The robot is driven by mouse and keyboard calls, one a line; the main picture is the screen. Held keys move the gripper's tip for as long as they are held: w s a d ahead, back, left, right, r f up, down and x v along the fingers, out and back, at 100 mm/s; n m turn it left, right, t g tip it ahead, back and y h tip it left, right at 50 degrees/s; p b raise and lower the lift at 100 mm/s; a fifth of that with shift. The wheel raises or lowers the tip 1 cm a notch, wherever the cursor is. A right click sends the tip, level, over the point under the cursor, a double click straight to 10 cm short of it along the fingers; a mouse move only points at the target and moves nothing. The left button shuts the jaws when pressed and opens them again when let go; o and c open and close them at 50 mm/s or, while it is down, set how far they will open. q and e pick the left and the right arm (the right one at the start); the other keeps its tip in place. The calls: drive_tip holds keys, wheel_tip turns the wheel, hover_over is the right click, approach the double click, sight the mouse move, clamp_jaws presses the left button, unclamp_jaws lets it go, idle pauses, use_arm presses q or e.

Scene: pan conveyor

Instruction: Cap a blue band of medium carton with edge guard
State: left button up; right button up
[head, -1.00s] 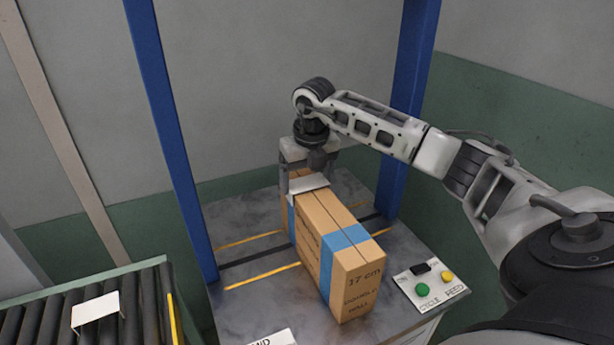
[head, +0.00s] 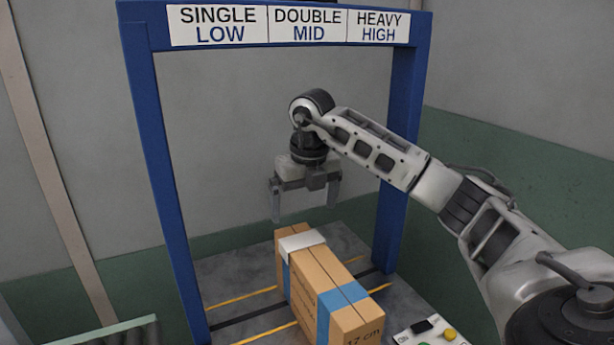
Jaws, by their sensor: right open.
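The medium carton (head: 311,268) stands on the grey table under the blue frame, with two blue bands across it. A white edge guard (head: 301,241) sits on the carton's top over the far blue band (head: 286,276). The near blue band (head: 341,298) is bare. My right gripper (head: 304,213) is open and empty, above and behind the carton, clear of the guard. My left gripper is not in view.
The blue frame (head: 158,150) arches over the table (head: 235,283), with a sign (head: 290,24) on its crossbar. A control panel with a yellow button (head: 449,334) is at lower right. A conveyor edge (head: 110,332) shows at lower left.

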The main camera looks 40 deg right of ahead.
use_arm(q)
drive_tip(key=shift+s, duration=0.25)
use_arm(e)
wheel_tip(320, 180, up, 7)
drive_tip(key=s, duration=0.1)
drive_tip(key=shift+a, duration=0.15)
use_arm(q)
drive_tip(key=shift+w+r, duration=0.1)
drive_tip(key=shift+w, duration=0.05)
use_arm(e)
drive_tip(key=shift+r, duration=0.1)
